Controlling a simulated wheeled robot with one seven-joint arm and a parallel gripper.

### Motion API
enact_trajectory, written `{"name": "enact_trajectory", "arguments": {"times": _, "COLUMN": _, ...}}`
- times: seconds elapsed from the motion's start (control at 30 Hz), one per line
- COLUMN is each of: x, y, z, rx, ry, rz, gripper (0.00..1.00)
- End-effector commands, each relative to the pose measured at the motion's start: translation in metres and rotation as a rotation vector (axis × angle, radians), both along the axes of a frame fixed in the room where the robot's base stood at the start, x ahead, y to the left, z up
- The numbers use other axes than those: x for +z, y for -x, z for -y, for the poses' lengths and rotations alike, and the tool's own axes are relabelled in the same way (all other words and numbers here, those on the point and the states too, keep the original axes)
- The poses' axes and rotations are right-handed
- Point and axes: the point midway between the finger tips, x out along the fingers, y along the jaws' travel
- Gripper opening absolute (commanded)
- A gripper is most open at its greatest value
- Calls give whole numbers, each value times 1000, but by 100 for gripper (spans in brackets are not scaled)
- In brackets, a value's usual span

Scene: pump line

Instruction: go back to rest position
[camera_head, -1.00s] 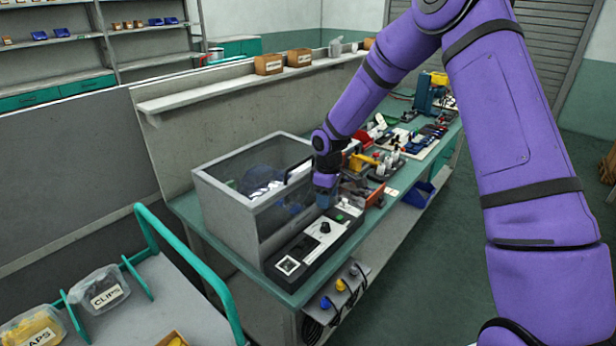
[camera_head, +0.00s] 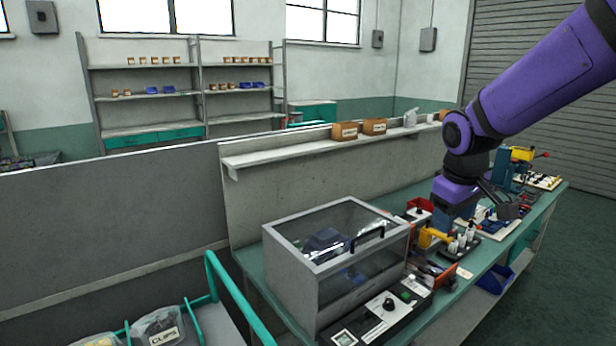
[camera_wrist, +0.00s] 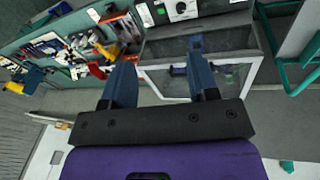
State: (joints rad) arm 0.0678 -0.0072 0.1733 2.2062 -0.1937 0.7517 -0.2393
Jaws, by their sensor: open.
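My purple arm (camera_head: 545,75) reaches in from the upper right in the head view. My gripper (camera_head: 508,205) is above the workbench, right of the clear-lidded box. In the wrist view my gripper (camera_wrist: 160,72) shows two blue fingers spread apart with nothing between them. Its fingers point toward the bench and the box, with a clear gap to them.
The grey box with a clear lid (camera_head: 335,250) stands on the green bench, with a control panel (camera_head: 385,315) in front. Tools and bottles (camera_head: 462,242) lie below my gripper. A shelf with cartons (camera_head: 345,131) runs behind. A teal-railed cart (camera_head: 228,290) stands at lower left.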

Motion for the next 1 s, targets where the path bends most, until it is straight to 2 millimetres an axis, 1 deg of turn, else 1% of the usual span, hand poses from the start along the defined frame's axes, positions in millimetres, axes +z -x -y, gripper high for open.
{"name": "enact_trajectory", "arguments": {"times": 0.03, "x": 12, "y": 14, "z": 2, "rx": -24, "ry": -3, "rz": 21, "gripper": 54}}
{"name": "enact_trajectory", "arguments": {"times": 0.2, "x": 42, "y": 58, "z": 8, "rx": -115, "ry": -32, "rz": 77, "gripper": 54}}
{"name": "enact_trajectory", "arguments": {"times": 0.33, "x": 59, "y": 93, "z": 12, "rx": -183, "ry": -63, "rz": 120, "gripper": 54}}
{"name": "enact_trajectory", "arguments": {"times": 0.5, "x": 75, "y": 139, "z": 16, "rx": -265, "ry": -116, "rz": 173, "gripper": 54}}
{"name": "enact_trajectory", "arguments": {"times": 0.7, "x": 83, "y": 190, "z": 20, "rx": -353, "ry": -189, "rz": 229, "gripper": 54}}
{"name": "enact_trajectory", "arguments": {"times": 0.8, "x": 83, "y": 210, "z": 21, "rx": -387, "ry": -223, "rz": 249, "gripper": 54}}
{"name": "enact_trajectory", "arguments": {"times": 0.9, "x": 82, "y": 223, "z": 21, "rx": -408, "ry": -248, "rz": 262, "gripper": 54}}
{"name": "enact_trajectory", "arguments": {"times": 1.0, "x": 81, "y": 231, "z": 21, "rx": -421, "ry": -262, "rz": 268, "gripper": 54}}
